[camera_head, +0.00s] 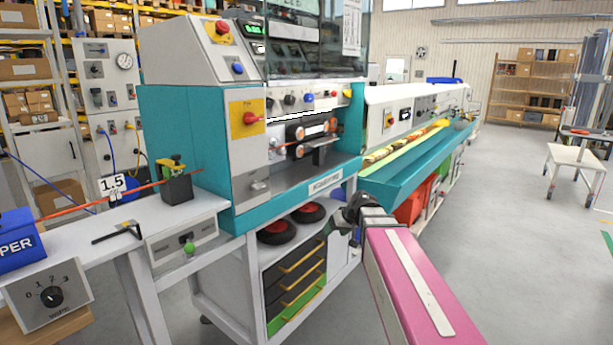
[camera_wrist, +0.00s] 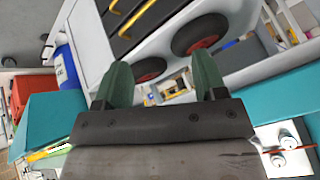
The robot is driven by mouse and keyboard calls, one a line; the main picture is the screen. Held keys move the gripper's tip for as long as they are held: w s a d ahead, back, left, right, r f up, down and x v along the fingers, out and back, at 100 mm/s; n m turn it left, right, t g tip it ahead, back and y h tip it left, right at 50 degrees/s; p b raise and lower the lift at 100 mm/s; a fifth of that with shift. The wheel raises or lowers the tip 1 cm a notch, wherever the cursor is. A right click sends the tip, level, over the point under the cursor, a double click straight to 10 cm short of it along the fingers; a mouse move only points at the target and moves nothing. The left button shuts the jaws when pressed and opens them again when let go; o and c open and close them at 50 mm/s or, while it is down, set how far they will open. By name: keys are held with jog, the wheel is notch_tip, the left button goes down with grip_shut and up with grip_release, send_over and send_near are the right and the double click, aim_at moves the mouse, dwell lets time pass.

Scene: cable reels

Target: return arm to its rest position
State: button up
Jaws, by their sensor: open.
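My arm reaches in from the lower right of the head view, in front of the teal cable machine (camera_head: 197,150). My gripper (camera_head: 355,205) shows there as a small dark shape by the machine's right front corner, partly hidden by my wrist. In the wrist view, the two green fingers of my gripper (camera_wrist: 163,85) stand wide apart with nothing between them. Beyond them show the white cart frame and two black wheels with red hubs (camera_wrist: 208,34), apart from the fingers.
A white bench (camera_head: 110,225) with a blue box (camera_head: 18,245) and a dial box (camera_head: 48,295) stands at the left. Drawers (camera_head: 295,285) sit under the machine. A long teal trough (camera_head: 400,165) runs back to the right. The grey floor (camera_head: 520,240) at the right is open, with a white trolley (camera_head: 578,160) farther back.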

jog(key=s+d+f+m+g+h, duration=0.2)
jog(key=s+d+f, duration=0.2)
jog(key=s+f, duration=0.4)
jog(key=s+d+f+m+g+h, duration=0.2)
jog(key=s+d+f+h, duration=0.1)
jog(key=s+f, duration=0.6)
jog(key=shift+d+f+g+h, duration=0.3)
jog(key=shift+d+f, duration=0.05)
jog(key=shift+d, duration=0.3)
